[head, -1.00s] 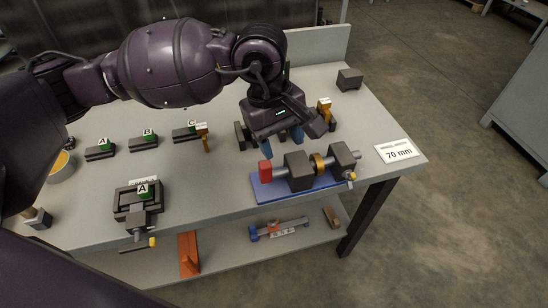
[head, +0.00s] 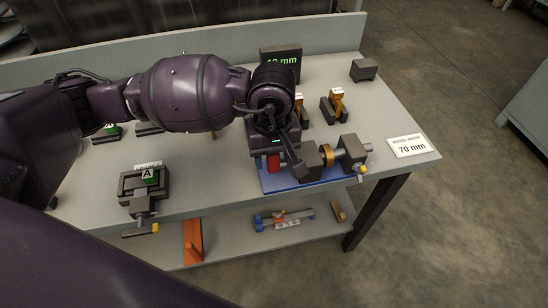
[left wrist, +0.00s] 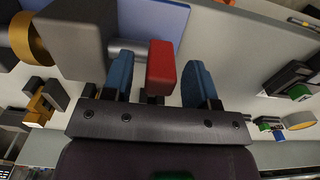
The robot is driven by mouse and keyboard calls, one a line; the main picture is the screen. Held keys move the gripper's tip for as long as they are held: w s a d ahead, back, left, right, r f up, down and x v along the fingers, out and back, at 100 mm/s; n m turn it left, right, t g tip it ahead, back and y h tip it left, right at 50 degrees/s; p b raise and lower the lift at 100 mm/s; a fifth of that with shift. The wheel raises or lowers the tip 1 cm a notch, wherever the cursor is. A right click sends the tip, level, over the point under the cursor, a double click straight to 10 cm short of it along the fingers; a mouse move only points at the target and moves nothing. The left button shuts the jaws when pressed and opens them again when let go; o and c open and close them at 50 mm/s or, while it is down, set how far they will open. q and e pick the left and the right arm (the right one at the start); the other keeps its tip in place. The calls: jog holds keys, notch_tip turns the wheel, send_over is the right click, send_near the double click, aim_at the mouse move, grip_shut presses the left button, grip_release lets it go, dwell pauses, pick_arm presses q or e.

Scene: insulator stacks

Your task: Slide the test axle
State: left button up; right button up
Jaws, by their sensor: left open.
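The test axle is a grey rod with a red end block (head: 273,163). It runs through two dark grey blocks (head: 308,161) (head: 351,151) with a gold ring (head: 328,153) between them, above a blue base plate (head: 290,187). My left gripper (head: 270,158) is over the axle's red end. In the left wrist view, its blue fingers are open on either side of the red block (left wrist: 161,68), with a narrow gap on each side. The rod (left wrist: 127,50) shows behind the left finger. My right gripper is not in view.
A vise-like fixture marked A (head: 145,187) stands at the table's front left. A "70 mm" card (head: 408,147) lies at the right edge. Dark stands with orange tops (head: 335,105) and a display (head: 282,62) are behind. A lower shelf holds an orange bracket (head: 193,242).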

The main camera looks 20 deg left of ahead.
pick_arm(q)
jog(key=shift+f, duration=0.75)
